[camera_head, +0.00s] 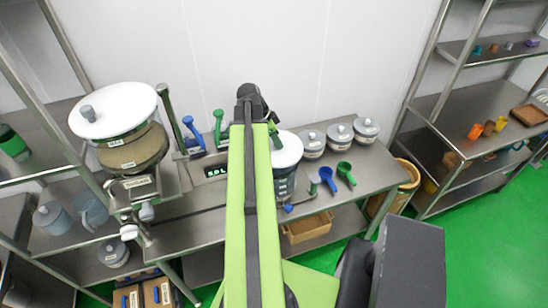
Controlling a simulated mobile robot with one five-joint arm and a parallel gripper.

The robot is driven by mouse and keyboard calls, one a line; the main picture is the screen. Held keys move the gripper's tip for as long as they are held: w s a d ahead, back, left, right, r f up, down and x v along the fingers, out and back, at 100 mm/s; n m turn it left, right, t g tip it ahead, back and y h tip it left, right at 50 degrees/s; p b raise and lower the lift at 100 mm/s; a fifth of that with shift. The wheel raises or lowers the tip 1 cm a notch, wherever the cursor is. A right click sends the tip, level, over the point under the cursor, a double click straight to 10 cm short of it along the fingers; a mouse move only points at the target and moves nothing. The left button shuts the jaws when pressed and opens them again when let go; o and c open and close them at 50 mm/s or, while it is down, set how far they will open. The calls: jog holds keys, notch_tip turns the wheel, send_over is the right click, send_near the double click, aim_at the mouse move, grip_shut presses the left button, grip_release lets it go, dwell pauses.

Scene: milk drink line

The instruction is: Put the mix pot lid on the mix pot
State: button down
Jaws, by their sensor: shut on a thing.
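A round white lid (289,150) shows just right of my arm, over the grey-blue mix pot (285,184) with dark markings on its side. My gripper (276,142) is at the lid's upper left edge, at the end of the dark and green wrist. It is shut on the lid; its fingertips and the lid's knob are mostly hidden by my arm. I cannot tell whether the lid touches the pot's rim or hangs just above it. The left sides of lid and pot are hidden too.
A tall dispenser with a white top (113,110) stands left, by a scale display (216,171). Several grey lidded tubs (340,134) and blue (327,178) and green (345,173) scoops lie right of the pot.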

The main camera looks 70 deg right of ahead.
aim_at(274, 148)
jog(key=shift+w+a+f, duration=0.35)
jog(key=shift+w, duration=0.1)
notch_tip(274, 148, down, 4)
jog(key=b, duration=0.4)
jog(key=shift+f, duration=0.2)
jog(key=c, duration=1.2)
grip_release()
jog(key=shift+r, duration=0.1)
jog(key=shift+o, duration=0.2)
jog(key=shift+r, duration=0.1)
jog(key=shift+r, duration=0.25)
jog(key=p+v, duration=1.1)
jog(key=shift+r, duration=0.3)
jog(key=shift+w+a, duration=0.15)
